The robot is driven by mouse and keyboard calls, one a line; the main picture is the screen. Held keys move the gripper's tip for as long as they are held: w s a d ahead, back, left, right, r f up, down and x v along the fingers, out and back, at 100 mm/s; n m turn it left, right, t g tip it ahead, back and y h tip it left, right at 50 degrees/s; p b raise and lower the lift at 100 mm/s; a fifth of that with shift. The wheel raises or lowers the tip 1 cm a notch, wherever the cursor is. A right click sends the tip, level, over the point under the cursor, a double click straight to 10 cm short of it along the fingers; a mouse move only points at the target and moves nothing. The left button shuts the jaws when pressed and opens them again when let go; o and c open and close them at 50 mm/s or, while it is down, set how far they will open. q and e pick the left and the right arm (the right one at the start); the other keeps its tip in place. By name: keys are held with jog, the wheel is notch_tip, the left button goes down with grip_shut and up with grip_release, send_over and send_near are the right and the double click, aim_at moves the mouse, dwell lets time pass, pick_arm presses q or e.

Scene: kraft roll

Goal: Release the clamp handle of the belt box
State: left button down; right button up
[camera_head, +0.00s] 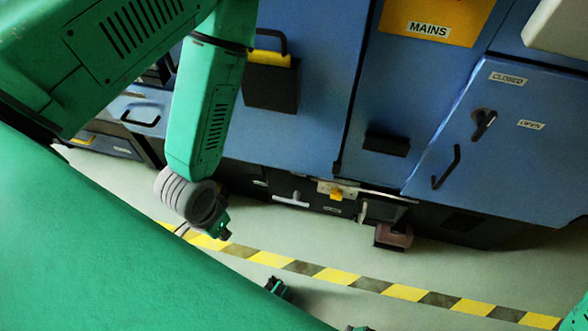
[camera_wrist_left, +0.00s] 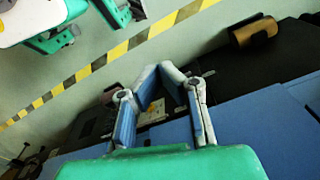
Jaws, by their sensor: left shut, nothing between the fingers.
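The low dark front under the blue cabinets bears a pale plate with a yellow part (camera_head: 337,193), a pale T-shaped handle (camera_head: 292,200) to its left and a pale upright lever (camera_head: 362,212) to its right. I cannot tell which of these is the clamp handle, and no belt box label is readable. My left gripper (camera_head: 222,230) hangs to the left of these parts, apart from them. In the left wrist view my left gripper (camera_wrist_left: 160,70) is shut and empty. A pale plate (camera_wrist_left: 152,113) shows behind its fingers, partly hidden. My right gripper cannot be made out.
A brown block (camera_head: 393,237) juts out low beside the lever. A brown roll (camera_wrist_left: 253,33) shows in the left wrist view. A blue door (camera_head: 510,150) with a handle and dial stands at right.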

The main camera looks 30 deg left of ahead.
pick_arm(q)
jog(key=w+d+f+n+t+h+b, duration=0.1)
jog(key=w+d+f+n+t+b, duration=0.1)
jog(key=w+d+f+n, duration=0.6)
jog(key=w+d+f+n+t+h+b, duration=0.25)
jog(key=d+f+n, duration=0.25)
jog(key=f, duration=0.5)
jog(key=w+d+f+n+t+h+b, duration=0.1)
jog(key=w+d+f+n+t+b, duration=0.15)
jog(key=w+d+f+n, duration=0.55)
jog(key=w+a+f+n+t+y+b, duration=0.2)
jog(key=a+f+n+y, duration=0.1)
jog(key=a+f+n, duration=0.45)
jog(key=a+f+n+t+y+b, duration=0.1)
jog(key=a+f+n+y, duration=0.1)
jog(key=a+f+n, duration=0.2)
jog(key=a+f+n+t+y+b, duration=0.1)
jog(key=a+f+n+y, duration=0.1)
jog(key=a+f+n, duration=0.2)
jog(key=a+n, duration=0.3)
jog(key=a, duration=0.4)
jog(key=shift+s+a+b, duration=0.2)
jog(key=shift+a+b, duration=0.1)
jog(key=shift+y, duration=0.25)
